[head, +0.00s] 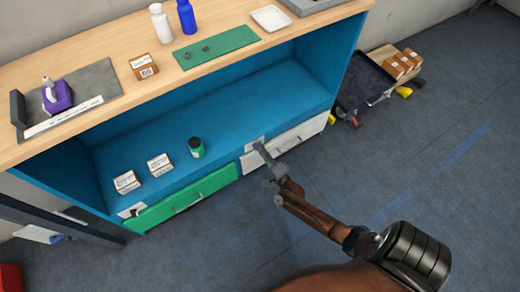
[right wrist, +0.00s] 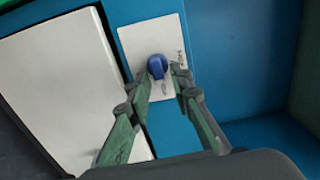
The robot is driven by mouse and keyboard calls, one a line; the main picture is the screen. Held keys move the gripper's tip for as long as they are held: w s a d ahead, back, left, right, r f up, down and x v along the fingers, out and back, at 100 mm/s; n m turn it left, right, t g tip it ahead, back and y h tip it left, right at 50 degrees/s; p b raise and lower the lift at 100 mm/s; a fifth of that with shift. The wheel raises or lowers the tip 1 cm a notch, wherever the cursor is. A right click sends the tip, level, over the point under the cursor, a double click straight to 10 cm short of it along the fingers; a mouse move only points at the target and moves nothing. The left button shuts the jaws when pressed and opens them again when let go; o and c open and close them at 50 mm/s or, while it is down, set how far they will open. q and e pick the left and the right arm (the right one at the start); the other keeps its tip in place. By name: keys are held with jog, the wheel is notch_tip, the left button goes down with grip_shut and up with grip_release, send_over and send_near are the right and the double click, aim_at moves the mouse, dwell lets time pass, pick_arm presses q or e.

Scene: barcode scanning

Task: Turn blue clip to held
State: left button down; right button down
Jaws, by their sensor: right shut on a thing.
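The blue clip (right wrist: 157,66) is a small rounded knob on a white plate (right wrist: 134,42) fixed to the blue cabinet front. The plate carries small dark lettering that I cannot read, to the right of the clip. My right gripper (right wrist: 162,73) has its two fingers on either side of the clip and is shut on it. In the head view, the right gripper (head: 262,152) reaches the white plate (head: 255,143) beside the white drawer, and the clip is hidden there. My left gripper is not in view.
The white drawer (head: 300,139) and green drawer (head: 190,200) are closed. On the blue shelf stand two small boxes (head: 127,182) (head: 159,165) and a green jar (head: 196,148). A dark crate (head: 362,88) stands right of the cabinet. The floor in front is clear.

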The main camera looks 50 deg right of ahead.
jog(key=shift+f+m, duration=0.1)
jog(key=shift+m, duration=0.2)
jog(key=c, duration=2)
grip_release()
jog(key=shift+c, duration=0.2)
jog(key=v, duration=1.2)
